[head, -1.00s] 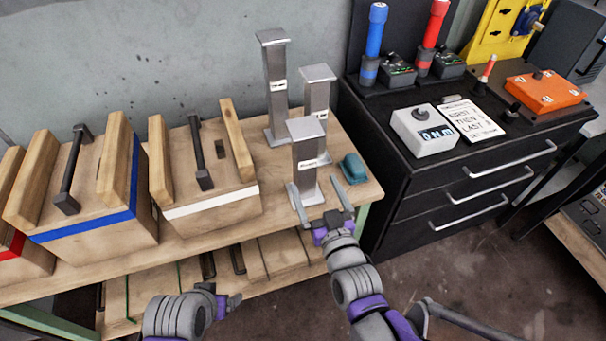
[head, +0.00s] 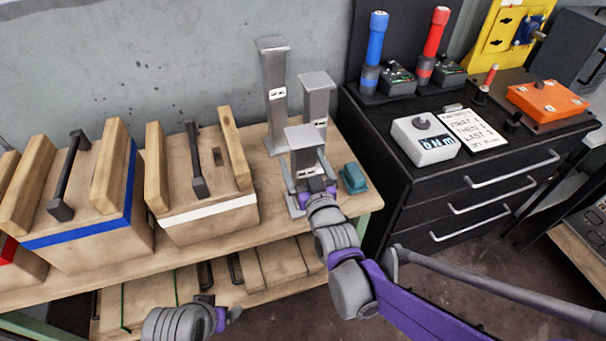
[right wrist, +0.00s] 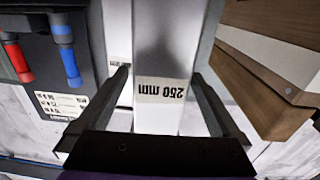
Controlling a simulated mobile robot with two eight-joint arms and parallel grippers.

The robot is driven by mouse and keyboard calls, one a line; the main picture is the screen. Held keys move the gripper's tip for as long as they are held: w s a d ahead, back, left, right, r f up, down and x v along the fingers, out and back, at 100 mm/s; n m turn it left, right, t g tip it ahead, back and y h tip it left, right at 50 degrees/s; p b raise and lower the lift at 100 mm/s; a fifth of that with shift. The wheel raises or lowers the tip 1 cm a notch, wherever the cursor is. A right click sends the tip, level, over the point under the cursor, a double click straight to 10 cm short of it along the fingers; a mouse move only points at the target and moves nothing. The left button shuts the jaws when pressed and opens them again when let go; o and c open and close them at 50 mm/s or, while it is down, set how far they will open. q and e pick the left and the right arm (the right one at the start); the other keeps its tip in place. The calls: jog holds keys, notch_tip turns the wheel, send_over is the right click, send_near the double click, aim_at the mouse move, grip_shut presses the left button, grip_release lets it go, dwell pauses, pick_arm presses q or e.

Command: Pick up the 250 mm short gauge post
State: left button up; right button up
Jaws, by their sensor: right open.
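The short gauge post (head: 305,148) is a grey metal column with a square cap, upright on the wooden bench at the front of three posts. In the right wrist view its label reads 250 mm on the post (right wrist: 160,50). My right gripper (head: 307,165) is open, with one finger on each side of the post; the right wrist view shows the open gripper (right wrist: 163,95) with gaps beside the post. My left gripper (head: 232,312) is low in front of the bench, away from the posts; its jaws are too small to judge.
Two taller posts, one at back left (head: 273,90) and one at back right (head: 316,100), stand close behind. A teal object (head: 353,178) lies just right of the post. A wooden box with a white stripe (head: 212,210) stands to the left. A black drawer cabinet (head: 440,192) is to the right.

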grip_shut()
dwell(0.4)
jog(key=shift+r, duration=0.15)
